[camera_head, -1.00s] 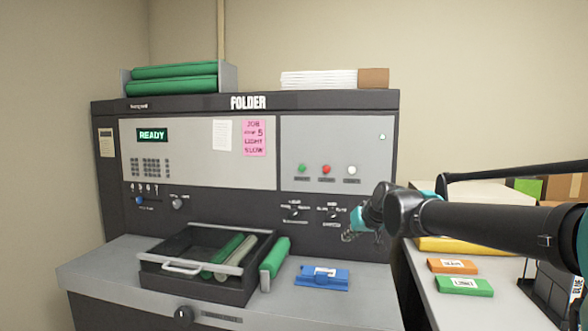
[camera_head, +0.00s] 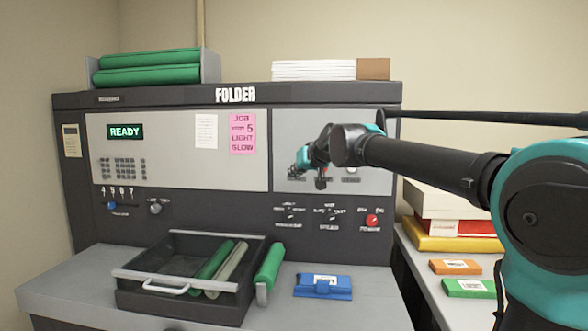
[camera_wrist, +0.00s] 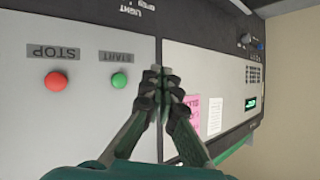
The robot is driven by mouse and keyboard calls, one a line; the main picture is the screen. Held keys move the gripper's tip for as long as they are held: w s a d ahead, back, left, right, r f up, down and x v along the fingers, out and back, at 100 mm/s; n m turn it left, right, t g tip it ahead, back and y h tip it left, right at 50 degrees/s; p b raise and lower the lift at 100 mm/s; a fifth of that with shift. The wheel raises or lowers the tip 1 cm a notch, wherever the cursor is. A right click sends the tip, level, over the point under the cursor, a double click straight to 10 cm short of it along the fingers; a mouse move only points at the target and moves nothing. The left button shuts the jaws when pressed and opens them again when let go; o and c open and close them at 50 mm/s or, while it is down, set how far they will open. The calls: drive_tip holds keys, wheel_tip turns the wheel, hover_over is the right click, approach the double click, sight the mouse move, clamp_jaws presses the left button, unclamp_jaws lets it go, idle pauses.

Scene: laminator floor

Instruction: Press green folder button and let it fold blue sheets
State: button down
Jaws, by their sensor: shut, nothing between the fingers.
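The folder machine (camera_head: 330,98) stands against the wall, its display (camera_head: 125,131) reading READY. In the wrist view the green button (camera_wrist: 119,80), labelled START, sits on the grey panel beside the red STOP button (camera_wrist: 56,81). My gripper (camera_head: 294,172) is in front of this panel in the head view and hides the green button there. In the wrist view my gripper (camera_wrist: 157,75) is shut and empty, its tips just right of the green button; contact with the panel cannot be told. A blue packet with a white label (camera_head: 322,286) lies on the machine's grey shelf.
An open dark tray (camera_head: 150,272) holds rollers, with a green roller (camera_head: 269,266) beside it. A red knob (camera_head: 372,220) is low on the front. Orange (camera_head: 455,266) and green packets (camera_head: 468,288) lie on the right table. Green rolls (camera_head: 150,75) sit on top.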

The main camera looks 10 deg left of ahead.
drive_tip(key=shift+w, duration=0.1)
drive_tip(key=w, duration=0.8)
drive_tip(key=shift+w+d, duration=0.15)
drive_tip(key=shift+w, duration=0.15)
drive_tip(key=shift+w, duration=0.1)
idle(1.4)
drive_tip(key=shift+w, duration=0.35)
